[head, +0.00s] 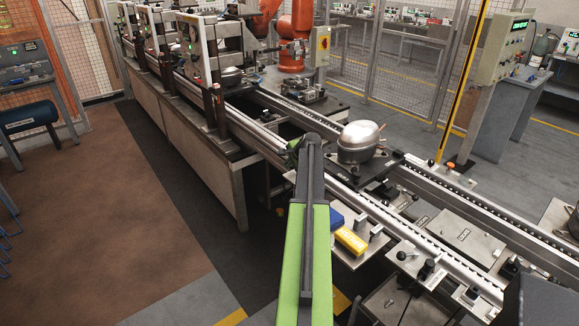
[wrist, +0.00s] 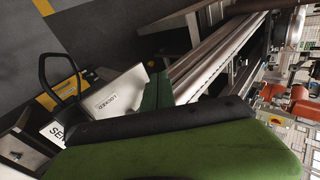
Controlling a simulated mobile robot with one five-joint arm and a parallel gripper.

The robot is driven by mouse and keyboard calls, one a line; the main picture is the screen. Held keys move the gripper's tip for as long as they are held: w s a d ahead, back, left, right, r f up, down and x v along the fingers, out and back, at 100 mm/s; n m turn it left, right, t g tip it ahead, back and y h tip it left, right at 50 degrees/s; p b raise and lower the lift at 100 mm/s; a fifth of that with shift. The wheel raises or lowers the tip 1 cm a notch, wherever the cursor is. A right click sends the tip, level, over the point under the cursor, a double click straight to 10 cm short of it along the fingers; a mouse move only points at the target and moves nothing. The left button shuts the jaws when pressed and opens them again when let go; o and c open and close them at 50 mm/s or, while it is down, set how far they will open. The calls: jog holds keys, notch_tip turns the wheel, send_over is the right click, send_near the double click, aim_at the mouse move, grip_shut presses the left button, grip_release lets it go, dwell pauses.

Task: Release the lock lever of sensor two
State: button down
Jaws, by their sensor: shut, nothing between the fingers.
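In the wrist view, a black loop-shaped lever (wrist: 62,78) stands at the left beside a light plate (wrist: 122,88) with a label reading LOCKED. A white label (wrist: 57,131) beginning "SE" is partly cut off by my arm, so its number cannot be read. My gripper (wrist: 157,88) shows as a dark green part just right of the LOCKED plate, shut and empty. Whether it touches the plate cannot be told. In the head view, my gripper (head: 293,152) is small and mostly hidden at the far end of my green arm, near the conveyor rail.
The conveyor rails (head: 345,193) run diagonally across the head view. A silver compressor (head: 360,143) sits on a dark pallet just right of my arm. A yellow block (head: 351,242) and a blue block (head: 335,217) lie on a side plate. The brown floor (head: 110,200) at left is clear.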

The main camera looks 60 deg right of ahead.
jog(key=shift+w+d, duration=0.25)
jog(key=shift+d, duration=0.3)
dwell(0.8)
jog(key=shift+a+r, duration=0.1)
dwell(0.7)
jog(key=a+r+p, duration=0.6)
jog(key=r+p, duration=0.1)
jog(key=shift+s+a+r+p, duration=0.2)
jog(key=shift+s+p, duration=0.1)
jog(key=shift+s, duration=0.1)
